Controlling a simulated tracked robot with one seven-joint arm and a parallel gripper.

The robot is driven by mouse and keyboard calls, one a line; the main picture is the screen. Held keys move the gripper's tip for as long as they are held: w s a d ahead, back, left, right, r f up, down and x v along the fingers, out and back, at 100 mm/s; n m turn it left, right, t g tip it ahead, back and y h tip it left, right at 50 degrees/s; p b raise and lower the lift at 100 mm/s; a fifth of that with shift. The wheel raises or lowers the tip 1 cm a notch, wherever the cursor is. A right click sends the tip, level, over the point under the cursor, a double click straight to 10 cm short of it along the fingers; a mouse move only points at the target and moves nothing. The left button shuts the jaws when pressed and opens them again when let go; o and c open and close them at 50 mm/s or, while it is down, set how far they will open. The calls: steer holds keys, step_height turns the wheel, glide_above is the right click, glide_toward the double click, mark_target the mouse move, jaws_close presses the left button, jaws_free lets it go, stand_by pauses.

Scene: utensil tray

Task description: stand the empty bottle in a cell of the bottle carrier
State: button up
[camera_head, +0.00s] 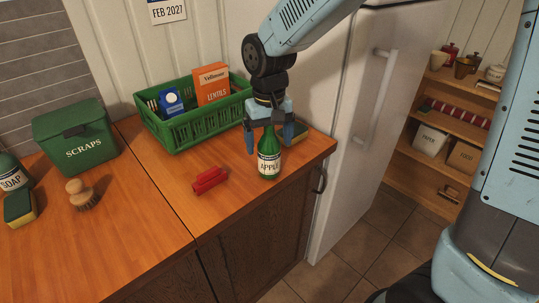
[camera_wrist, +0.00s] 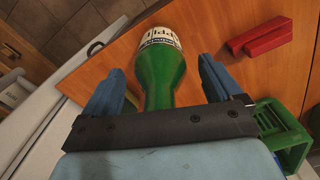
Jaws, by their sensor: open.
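The green bottle (camera_head: 268,152) with a white label stands upright on the wooden counter near its right front corner. My gripper (camera_head: 269,142) points down over it, with one open finger on each side of the bottle's upper part. In the wrist view the bottle (camera_wrist: 165,75) lies between the two blue fingers of my gripper (camera_wrist: 162,85), with a gap on both sides. The bottle's top is hidden by my gripper in the head view. I cannot make out a bottle carrier with cells in either view.
A green basket (camera_head: 180,136) holding an orange lentils box (camera_head: 212,86) and a blue carton (camera_head: 172,102) stands behind, to the left. A red object (camera_head: 209,180) lies left of the bottle. A scraps bin (camera_head: 75,140), brush (camera_head: 82,194) and sponge (camera_head: 19,207) are further left.

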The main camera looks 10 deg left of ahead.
jaws_close()
steer(key=shift+r, duration=0.1)
stand_by(0.8)
